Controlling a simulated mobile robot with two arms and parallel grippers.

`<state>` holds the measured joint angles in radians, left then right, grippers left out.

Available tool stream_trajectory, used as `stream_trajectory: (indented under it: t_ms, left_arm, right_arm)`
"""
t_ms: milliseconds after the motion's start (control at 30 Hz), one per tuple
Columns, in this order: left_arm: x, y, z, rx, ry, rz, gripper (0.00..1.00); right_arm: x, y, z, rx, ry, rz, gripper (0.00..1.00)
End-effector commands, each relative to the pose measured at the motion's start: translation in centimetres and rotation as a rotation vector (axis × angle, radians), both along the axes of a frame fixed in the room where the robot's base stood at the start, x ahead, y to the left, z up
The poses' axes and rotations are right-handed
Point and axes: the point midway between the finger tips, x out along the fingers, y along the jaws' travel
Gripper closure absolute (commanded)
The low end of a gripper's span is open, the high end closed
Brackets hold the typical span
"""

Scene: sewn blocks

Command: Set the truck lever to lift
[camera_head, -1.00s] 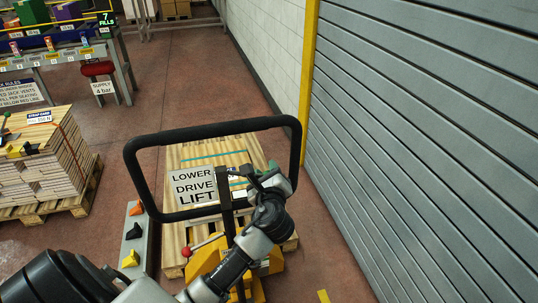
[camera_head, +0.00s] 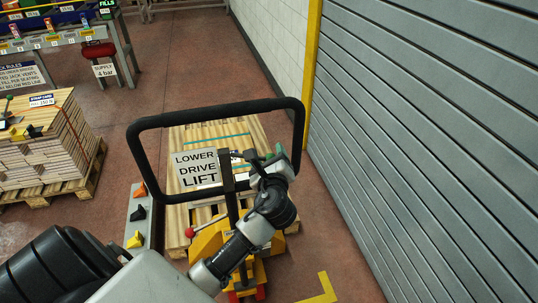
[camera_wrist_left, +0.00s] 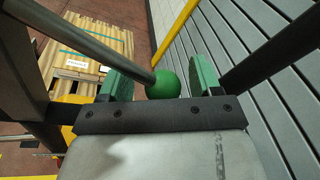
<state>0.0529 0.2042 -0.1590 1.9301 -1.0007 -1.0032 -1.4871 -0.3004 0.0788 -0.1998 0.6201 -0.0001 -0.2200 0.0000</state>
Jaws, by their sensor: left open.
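The pallet truck has a black loop handle (camera_head: 133,150), a dark upright post (camera_head: 228,180) and a yellow base (camera_head: 208,240). A white sign (camera_head: 196,168) within the loop reads LOWER, DRIVE, LIFT from top to bottom. My left gripper (camera_head: 264,156) is at the right inside of the loop, beside the post. In the left wrist view, a grey lever rod (camera_wrist_left: 85,42) ends in a green ball knob (camera_wrist_left: 163,85). The knob sits between the open green-padded fingers of the left gripper (camera_wrist_left: 162,78), near the palm. Contact cannot be told. My right gripper is not in view.
A wooden pallet load (camera_head: 212,132) lies beyond the handle. A red-knobbed rod (camera_head: 190,232) is low on the truck. A grey strip with coloured pieces (camera_head: 148,235) lies left. A grey shutter (camera_head: 420,130) closes the right side. A stacked pallet (camera_head: 45,150) stands far left.

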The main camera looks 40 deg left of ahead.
Motion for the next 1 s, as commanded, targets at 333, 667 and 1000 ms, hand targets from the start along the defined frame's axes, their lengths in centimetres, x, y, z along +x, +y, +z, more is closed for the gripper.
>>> stream_trajectory:
  t_ms: [333,667,1000]
  left_arm:
    - [-5.3,-4.3,0.2,-0.004,0.0,-0.002,0.36]
    - [-7.5,-6.0,0.7,0.001,-0.001,0.001,0.36]
    - [-7.4,-6.0,0.7,0.001,-0.001,0.001,0.36]
  right_arm:
    - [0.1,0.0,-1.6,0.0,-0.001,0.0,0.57]
    - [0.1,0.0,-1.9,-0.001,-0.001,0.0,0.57]
    - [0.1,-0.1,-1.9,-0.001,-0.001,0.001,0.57]
